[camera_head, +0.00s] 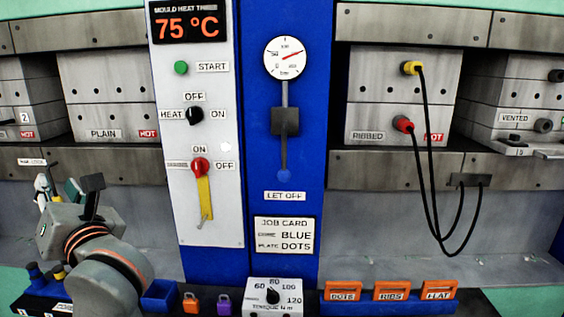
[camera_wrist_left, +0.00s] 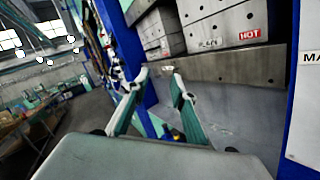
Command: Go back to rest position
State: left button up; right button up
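My left gripper (camera_head: 57,188) is at the lower left of the head view, in front of the press wall, with my grey arm below it. In the left wrist view its two fingers (camera_wrist_left: 158,76) stand apart with nothing between them, so it is open and empty. They point toward the lower part of the wall, below the press marked PLAIN (camera_wrist_left: 208,43). That press (camera_head: 105,133) is also at the left in the head view. My right gripper is in neither view.
A control panel (camera_head: 222,225) with switches and a blue gauge column (camera_head: 310,195) stand in the middle. Black cables (camera_head: 428,170) hang from the RIBBED press (camera_head: 380,95).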

pick_arm(q)
jog(key=d+f+m+t+h, duration=0.3)
jog(key=d+f+m+h, duration=0.4)
jog(key=m, duration=0.5)
jog(key=d+f+m+t+h+p, duration=0.1)
jog(key=d+f+m+t+h, duration=0.35)
jog(key=f+m, duration=0.6)
jog(key=d+f+m+t+h, duration=0.1)
jog(key=d+f+m+h, duration=0.6)
jog(key=m, duration=0.6)
jog(key=s+f+m+g, duration=0.3)
jog(key=s+f, duration=0.3)
jog(key=f, duration=0.5)
jog(key=s+d+f+m+g, duration=0.1)
jog(key=s+f+m+g, duration=0.2)
jog(key=s+f, duration=0.3)
jog(key=s+f+m+g, duration=0.3)
jog(key=s+f+g, duration=0.2)
jog(key=f, duration=1)
jog(key=shift+s+d+f, duration=0.15)
jog(key=shift+s+f, duration=0.2)
jog(key=shift+s, duration=0.5)
